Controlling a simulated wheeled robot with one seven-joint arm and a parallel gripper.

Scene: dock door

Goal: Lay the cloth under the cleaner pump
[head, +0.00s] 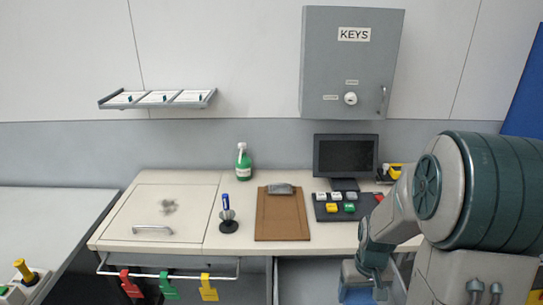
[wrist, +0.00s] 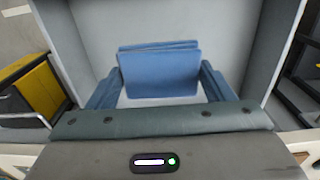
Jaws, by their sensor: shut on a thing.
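A folded blue cloth (wrist: 160,72) is between the fingers of my gripper (wrist: 159,86) in the wrist view, and the gripper is shut on it. In the head view my gripper (head: 366,283) is low at the right, in front of the counter, with a blue patch of the cloth (head: 355,294) just below it. The cloth is over or inside a pale, grey-walled open drawer (head: 302,283); its height above the bottom is unclear. The cleaner pump appears to be the green bottle with a white label (head: 242,162), upright at the back of the counter.
The counter (head: 180,243) also holds a brown clipboard (head: 283,215), a pen in a stand (head: 228,215), a monitor (head: 346,155) and a button panel (head: 345,206). Red, green and yellow tags hang on a front rail (head: 170,277). A key cabinet (head: 350,62) is above.

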